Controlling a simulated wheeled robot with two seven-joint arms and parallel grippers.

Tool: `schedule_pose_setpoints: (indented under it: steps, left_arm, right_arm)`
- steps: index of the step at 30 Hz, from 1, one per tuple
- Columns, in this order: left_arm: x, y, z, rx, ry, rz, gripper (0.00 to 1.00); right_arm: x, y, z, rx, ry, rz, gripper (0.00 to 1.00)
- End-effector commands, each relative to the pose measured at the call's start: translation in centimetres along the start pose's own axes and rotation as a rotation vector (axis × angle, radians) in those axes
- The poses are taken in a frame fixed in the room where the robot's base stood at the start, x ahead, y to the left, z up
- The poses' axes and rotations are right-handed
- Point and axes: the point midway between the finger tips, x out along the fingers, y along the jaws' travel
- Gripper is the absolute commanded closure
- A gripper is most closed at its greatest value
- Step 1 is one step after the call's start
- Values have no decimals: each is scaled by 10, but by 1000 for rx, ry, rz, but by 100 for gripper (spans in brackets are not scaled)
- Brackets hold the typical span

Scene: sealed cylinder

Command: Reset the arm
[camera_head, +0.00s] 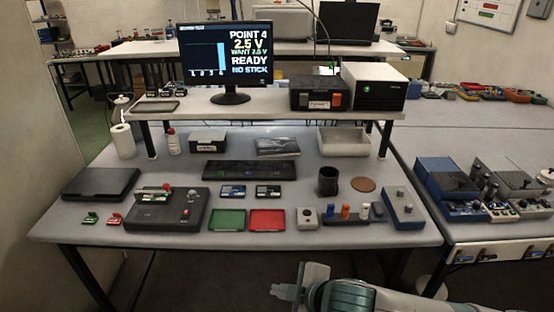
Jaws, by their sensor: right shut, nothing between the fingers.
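My right arm comes in from the bottom right edge, with a teal and white wrist (345,296). My right gripper (281,291) points left, in front of the table's front edge and lower in the picture. It is shut and empty, and it touches nothing on the table. My left arm and gripper are not in view.
The grey table (330,233) holds a black test box (167,214), a green tray (227,220), a red tray (267,220), a black cup (327,181) and a blue-sided box (403,208). A monitor (226,62) reads "POINT 4", "READY". Floor before the table is clear.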

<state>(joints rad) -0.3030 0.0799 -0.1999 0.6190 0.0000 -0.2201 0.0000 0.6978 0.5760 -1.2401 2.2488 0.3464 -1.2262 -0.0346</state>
Motion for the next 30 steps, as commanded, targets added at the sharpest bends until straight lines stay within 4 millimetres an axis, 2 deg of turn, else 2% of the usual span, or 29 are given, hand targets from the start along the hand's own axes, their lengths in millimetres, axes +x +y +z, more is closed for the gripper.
schedule_pose_setpoints:
  steps: [3,11,20,26,30]
  left_arm:
    - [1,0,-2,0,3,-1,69]
    - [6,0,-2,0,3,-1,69]
    - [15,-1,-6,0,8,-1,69]
    - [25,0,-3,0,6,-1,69]
    - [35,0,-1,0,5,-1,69]
  right_arm:
    - [1,0,0,2,0,0,100]
    - [25,5,11,61,-3,15,100]
    - [71,9,40,176,-17,43,100]
    - [120,6,85,305,-47,71,100]
    - [164,-11,141,432,-91,93,100]
